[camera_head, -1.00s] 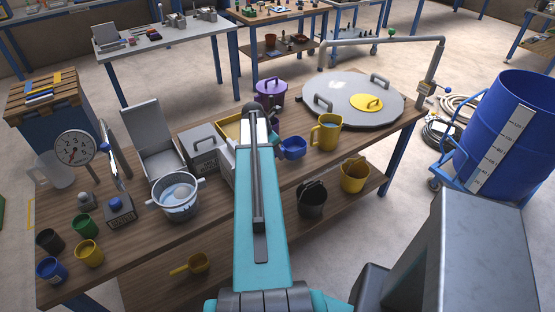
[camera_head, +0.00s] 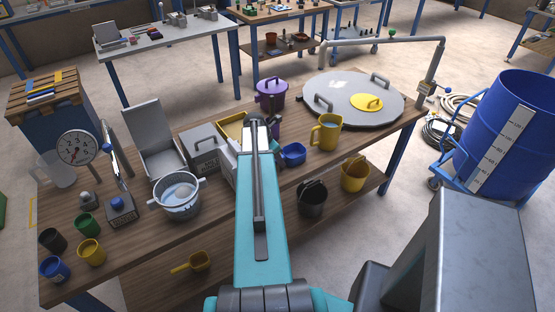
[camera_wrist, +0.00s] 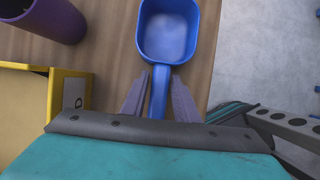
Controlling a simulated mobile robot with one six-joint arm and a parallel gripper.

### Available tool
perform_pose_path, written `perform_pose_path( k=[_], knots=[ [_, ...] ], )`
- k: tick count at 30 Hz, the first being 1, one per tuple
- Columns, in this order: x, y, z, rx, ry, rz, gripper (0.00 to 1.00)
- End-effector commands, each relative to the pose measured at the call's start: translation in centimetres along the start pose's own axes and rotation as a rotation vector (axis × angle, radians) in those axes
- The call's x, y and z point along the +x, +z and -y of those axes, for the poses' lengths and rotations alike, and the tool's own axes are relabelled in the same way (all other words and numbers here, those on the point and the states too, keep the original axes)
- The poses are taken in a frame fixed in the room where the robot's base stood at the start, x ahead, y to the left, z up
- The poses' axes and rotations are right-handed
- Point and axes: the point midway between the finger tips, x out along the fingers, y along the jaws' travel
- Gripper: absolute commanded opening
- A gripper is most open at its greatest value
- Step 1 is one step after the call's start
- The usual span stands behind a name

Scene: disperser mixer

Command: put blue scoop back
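The blue scoop (camera_head: 293,154) is at the right of my arm's end in the head view, low over the wooden table's front part. In the wrist view the scoop (camera_wrist: 168,32) has its open bowl facing the camera, and its handle runs down between the two fingers of my gripper (camera_wrist: 159,85). Whether the scoop's underside touches the table is unclear. In the head view my arm hides the fingers and handle.
A purple container (camera_head: 270,94) and a yellow mug (camera_head: 326,132) stand nearby, behind and right. A yellow-edged box (camera_wrist: 56,95) is close left of the fingers. The table's front edge (camera_wrist: 210,60) is close right. A large grey lid (camera_head: 353,98) covers the table's right end.

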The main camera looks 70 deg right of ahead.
Motion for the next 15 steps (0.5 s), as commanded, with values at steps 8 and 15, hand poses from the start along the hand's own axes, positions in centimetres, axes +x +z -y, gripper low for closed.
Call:
perform_pose_path(
  k=[8,15],
  knots=[
    [-0.03,0.05,0.01,0.001,0.0,0.0,0.39],
    [-0.38,0.15,0.02,0.001,0.001,0.0,0.39]
  ],
)
